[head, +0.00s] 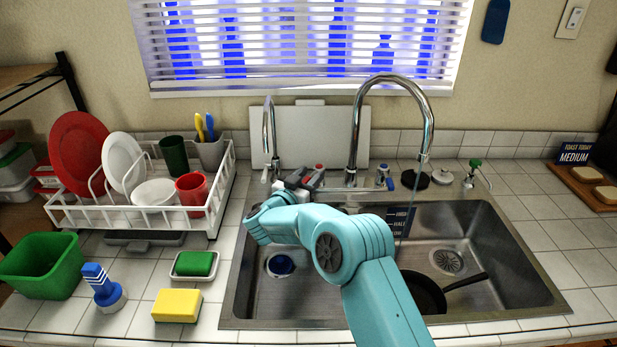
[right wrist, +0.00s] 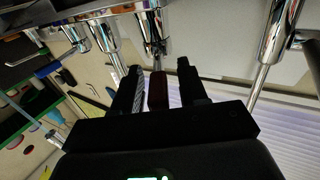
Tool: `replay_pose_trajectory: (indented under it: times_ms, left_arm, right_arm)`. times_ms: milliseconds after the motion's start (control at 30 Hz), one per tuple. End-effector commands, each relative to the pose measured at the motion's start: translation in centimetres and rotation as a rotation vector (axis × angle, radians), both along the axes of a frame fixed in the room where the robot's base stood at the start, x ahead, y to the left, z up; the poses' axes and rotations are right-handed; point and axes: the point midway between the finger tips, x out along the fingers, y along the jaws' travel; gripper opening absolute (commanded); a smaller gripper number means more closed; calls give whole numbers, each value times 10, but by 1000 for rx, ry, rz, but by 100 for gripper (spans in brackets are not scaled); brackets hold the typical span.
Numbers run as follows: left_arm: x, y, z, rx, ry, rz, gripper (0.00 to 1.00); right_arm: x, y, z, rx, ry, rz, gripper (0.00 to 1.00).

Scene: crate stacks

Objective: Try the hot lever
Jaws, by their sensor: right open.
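The hot lever is a small red-tipped handle (head: 319,167) on the sink's back ledge, left of the tall curved faucet (head: 354,140). My right gripper (head: 303,179) is open at the lever, reaching over the sink's back left. In the right wrist view, the dark red lever (right wrist: 157,90) lies between the two black fingers of my right gripper (right wrist: 160,85), with a gap visible on its right side. Whether a finger touches it I cannot tell. The blue-tipped lever (head: 388,182) stands right of the faucet. My left gripper is not in view.
A thin pale stream hangs below the spout into the steel sink (head: 510,235), which holds a black pan (head: 422,290). A smaller chrome tap (head: 268,140) stands close left of my gripper. A white dish rack (head: 225,185) fills the left counter.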

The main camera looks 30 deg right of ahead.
Motion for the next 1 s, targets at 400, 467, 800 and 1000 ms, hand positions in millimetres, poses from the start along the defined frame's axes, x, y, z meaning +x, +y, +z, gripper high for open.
replay_pose_trajectory:
  times_ms: [400,467,800,1000]
  left_arm:
    - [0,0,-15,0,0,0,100]
    - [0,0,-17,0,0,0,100]
    - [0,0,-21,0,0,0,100]
    - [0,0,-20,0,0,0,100]
  right_arm:
    - [-35,66,-1,0,0,6,43]
    - [-41,77,-1,0,0,5,43]
    - [-57,106,1,0,-1,0,43]
    - [-58,106,1,0,-1,0,43]
